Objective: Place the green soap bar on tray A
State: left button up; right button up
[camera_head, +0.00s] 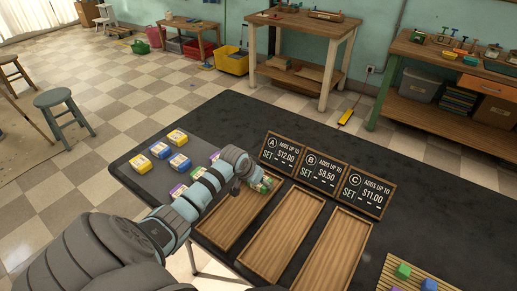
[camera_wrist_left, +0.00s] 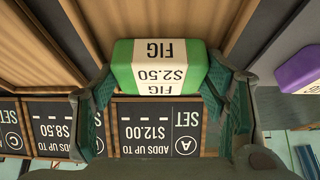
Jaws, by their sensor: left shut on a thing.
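The green soap bar (camera_wrist_left: 123,62) has a white label reading FIG $2.50 and sits between the two fingers of my left gripper (camera_wrist_left: 163,95) in the left wrist view. In the head view the left gripper (camera_head: 256,181) is shut on the green bar (camera_head: 268,186) at the far end of wooden tray A (camera_head: 226,226). The bar is over the tray, near sign A (camera_head: 284,151); I cannot tell whether it touches the tray floor. My left forearm hides part of tray A. My right gripper is not in view.
Trays B (camera_head: 281,236) and C (camera_head: 333,250) look empty, right of tray A. Several yellow, blue and purple bars lie left on a grey mat (camera_head: 132,172). A purple bar (camera_wrist_left: 302,70) lies beside tray A. Colored blocks sit on a slatted board (camera_head: 391,272) at lower right.

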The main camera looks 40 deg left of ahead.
pick_arm(q)
jog(key=shift+w, duration=0.1)
jog(key=o, duration=1.3)
jog(key=shift+o, duration=0.2)
jog(key=p+v, duration=0.4)
jog(key=v, duration=0.8)
jog(key=shift+r, duration=0.15)
